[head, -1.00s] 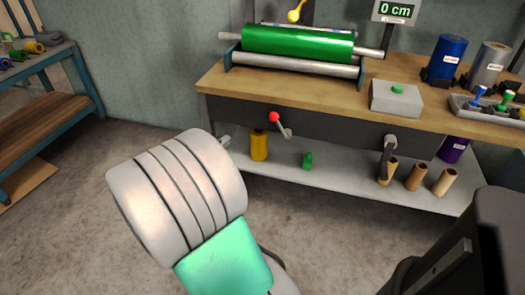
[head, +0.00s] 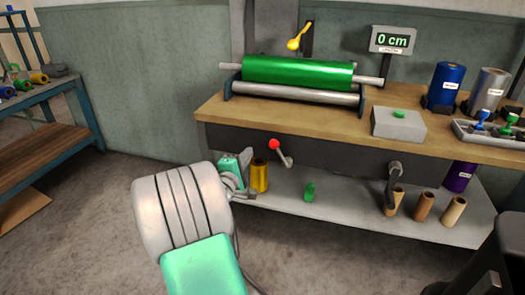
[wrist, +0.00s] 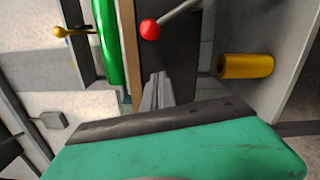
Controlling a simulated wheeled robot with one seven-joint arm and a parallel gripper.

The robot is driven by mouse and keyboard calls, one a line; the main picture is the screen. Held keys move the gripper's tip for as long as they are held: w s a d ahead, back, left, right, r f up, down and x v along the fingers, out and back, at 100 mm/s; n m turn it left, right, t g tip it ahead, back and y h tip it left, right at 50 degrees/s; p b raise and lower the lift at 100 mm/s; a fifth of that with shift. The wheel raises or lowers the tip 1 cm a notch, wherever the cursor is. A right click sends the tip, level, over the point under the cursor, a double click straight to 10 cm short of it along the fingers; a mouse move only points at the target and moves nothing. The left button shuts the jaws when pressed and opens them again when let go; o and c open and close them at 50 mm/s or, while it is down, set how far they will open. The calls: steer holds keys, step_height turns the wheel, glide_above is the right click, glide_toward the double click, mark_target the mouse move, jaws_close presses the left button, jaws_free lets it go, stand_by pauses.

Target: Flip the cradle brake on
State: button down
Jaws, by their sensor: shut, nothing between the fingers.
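A lever with a red ball knob (head: 274,144) sticks out from the bench's dark front panel; it also shows at the top of the wrist view (wrist: 150,29). A yellow-knobbed lever (head: 294,43) stands behind the green foil roll (head: 298,71), which lies in the cradle on the bench; the lever also shows in the wrist view (wrist: 60,32). No label shows which lever is the brake. My gripper is shut and empty in the wrist view (wrist: 157,78), just below the red knob in that picture and apart from it. In the head view my arm mostly hides the fingers.
The wooden bench top (head: 225,107) carries a grey box with a green button (head: 398,123) and a display reading 0 cm (head: 393,40). A crank handle (head: 393,175) juts from the front panel. A yellow roll (head: 260,175) stands on the lower shelf (head: 345,215).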

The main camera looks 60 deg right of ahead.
steer(key=s+d, duration=0.1)
steer(key=d, duration=0.1)
steer(key=s+d, duration=0.2)
steer(key=shift+s+r, duration=0.2)
steer(key=shift+r, duration=0.2)
steer(key=shift+d, duration=0.1)
